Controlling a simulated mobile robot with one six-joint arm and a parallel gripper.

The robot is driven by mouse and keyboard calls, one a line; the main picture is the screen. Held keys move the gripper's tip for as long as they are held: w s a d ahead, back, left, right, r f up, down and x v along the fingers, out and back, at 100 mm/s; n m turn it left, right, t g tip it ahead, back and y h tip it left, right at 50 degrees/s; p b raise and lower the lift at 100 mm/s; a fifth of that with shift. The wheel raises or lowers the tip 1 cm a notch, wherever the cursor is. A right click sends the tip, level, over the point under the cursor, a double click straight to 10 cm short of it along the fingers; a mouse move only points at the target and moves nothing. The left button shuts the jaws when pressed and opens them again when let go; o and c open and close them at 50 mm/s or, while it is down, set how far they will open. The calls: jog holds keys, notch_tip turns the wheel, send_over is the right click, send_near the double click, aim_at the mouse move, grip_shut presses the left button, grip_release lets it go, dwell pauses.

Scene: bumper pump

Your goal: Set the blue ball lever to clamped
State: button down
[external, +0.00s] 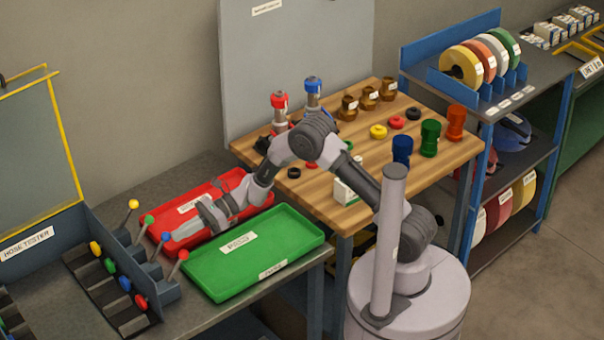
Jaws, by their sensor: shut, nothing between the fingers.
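The hose tester (45,235) stands at the left with a row of ball-topped levers along its right side. The blue ball lever (166,238) sits between the green ball lever (149,219) and the red ball lever (183,255). Its stick leans up and to the right from the tester's side. My gripper (184,243) is shut and empty, reaching in from the right, just beside the blue ball. From this angle I cannot tell whether it touches the ball. The lever's clamped position is not readable here.
A red tray (218,190) lies under my gripper, and a green tray (255,252) lies in front of it. The yellow ball lever (133,204) is at the far end of the row. Coloured knobs (125,284) line the tester's slots. A wooden table (400,180) with parts stands behind my arm.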

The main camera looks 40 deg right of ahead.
jog(key=shift+r, duration=0.15)
jog(key=a+r+h+p, duration=0.6)
jog(key=r+h+p, duration=0.15)
jog(key=p, duration=1.75)
jog(key=a+f+n+h+b, duration=0.1)
jog(key=a+h, duration=0.3)
jog(key=a, duration=0.5)
jog(key=shift+f+g+b, duration=0.3)
jog(key=shift+f+b, duration=0.1)
jog(key=shift+b, duration=0.25)
jog(key=shift+a+r+h, duration=0.1)
jog(key=shift+h, duration=0.15)
jog(key=a+p+v, duration=0.1)
jog(key=p+v, duration=0.1)
jog(key=v, duration=1.1)
jog(key=shift+s+a+r+p, duration=0.15)
jog(key=shift+a+r+p, duration=0.1)
jog(key=shift+p, duration=0.15)
